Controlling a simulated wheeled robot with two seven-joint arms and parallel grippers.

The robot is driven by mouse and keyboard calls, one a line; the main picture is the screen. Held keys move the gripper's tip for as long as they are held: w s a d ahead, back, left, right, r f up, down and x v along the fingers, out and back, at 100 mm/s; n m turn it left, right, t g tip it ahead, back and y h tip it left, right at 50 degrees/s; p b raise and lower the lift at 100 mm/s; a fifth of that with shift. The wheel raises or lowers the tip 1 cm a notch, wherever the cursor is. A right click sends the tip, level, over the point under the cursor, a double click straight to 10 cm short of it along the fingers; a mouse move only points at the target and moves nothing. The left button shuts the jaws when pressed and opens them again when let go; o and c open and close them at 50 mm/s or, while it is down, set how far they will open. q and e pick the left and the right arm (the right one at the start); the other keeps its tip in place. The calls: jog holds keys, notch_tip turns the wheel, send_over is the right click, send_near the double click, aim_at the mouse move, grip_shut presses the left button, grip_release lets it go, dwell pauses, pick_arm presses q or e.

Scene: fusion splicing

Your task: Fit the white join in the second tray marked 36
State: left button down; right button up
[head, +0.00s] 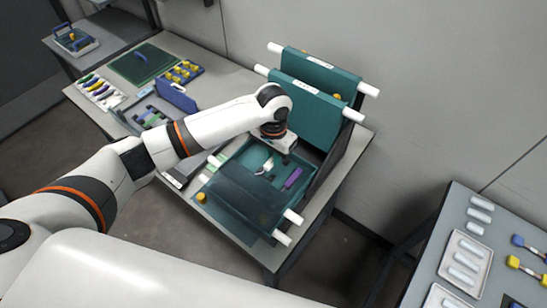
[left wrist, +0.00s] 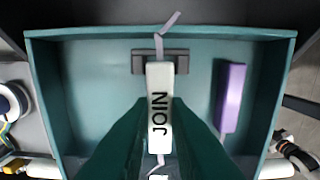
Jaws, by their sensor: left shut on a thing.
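My left gripper (head: 270,162) is shut on the white join (left wrist: 159,85), which is marked JOIN. In the left wrist view its dark teal fingers (left wrist: 157,125) close on the join's lower part. The join is over the open teal tray (left wrist: 110,42), and its far end overlaps a dark holder (left wrist: 138,62) on the tray floor. I cannot tell whether it touches the holder. A thin pale strand (left wrist: 167,25) leaves the join's far end. A purple bar (left wrist: 230,97) lies to the right in the tray. My right gripper is out of view.
Two teal trays (head: 312,115) stand upright behind the open tray, with labels too small to read. White rods (head: 354,115) stick out at their sides. A blue case (head: 177,96), a green mat (head: 142,64) and yellow pieces (head: 184,71) are further left. Another table (head: 420,285) is at right.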

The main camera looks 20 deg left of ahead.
pick_arm(q)
notch_tip(320, 180, down, 2)
jog(key=shift+f, duration=0.2)
jog(key=c, duration=1.4)
grip_release()
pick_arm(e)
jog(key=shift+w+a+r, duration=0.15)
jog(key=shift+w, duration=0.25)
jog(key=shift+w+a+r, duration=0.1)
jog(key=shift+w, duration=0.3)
pick_arm(q)
notch_tip(320, 180, up, 12)
jog(key=shift+r+b, duration=0.1)
jog(key=shift+b, duration=0.5)
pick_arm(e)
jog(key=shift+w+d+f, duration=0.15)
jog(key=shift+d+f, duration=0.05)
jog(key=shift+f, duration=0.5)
